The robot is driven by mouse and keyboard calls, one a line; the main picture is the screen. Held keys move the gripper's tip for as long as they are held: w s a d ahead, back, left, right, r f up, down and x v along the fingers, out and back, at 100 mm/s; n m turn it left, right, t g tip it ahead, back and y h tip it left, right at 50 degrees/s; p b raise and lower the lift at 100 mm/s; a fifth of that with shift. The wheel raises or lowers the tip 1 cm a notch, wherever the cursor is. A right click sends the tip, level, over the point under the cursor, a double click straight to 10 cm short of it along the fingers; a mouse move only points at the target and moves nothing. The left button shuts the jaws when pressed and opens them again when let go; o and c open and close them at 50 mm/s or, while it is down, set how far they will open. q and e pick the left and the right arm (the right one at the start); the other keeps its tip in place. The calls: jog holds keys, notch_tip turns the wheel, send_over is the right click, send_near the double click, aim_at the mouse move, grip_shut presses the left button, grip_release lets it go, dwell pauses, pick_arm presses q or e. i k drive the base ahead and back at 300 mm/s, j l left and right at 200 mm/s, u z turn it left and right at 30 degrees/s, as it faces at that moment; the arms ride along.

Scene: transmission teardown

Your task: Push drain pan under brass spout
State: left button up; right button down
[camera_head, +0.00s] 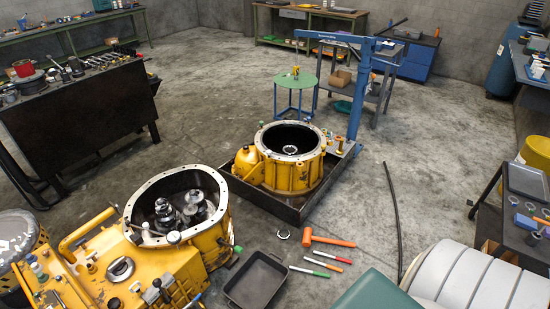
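The drain pan (234,299), a dark rectangular open tray, lies on the concrete floor at the bottom middle and looks empty. It is just right of a large yellow transmission housing (180,262) whose round opening shows metal gears (190,207). A small green-tipped fitting (238,249) sticks out of the housing's right side, beyond the pan's far left corner. I cannot clearly make out a brass spout, nor tell whether this fitting is part of one. Neither my left nor my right gripper is in view.
Behind, a second yellow housing (291,172) sits in a dark tray (286,210) beside a blue hoist (359,100). A dark bar (392,205) lies on the floor at right.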

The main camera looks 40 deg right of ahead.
aim_at(253, 285)
jog(key=z, duration=1.05)
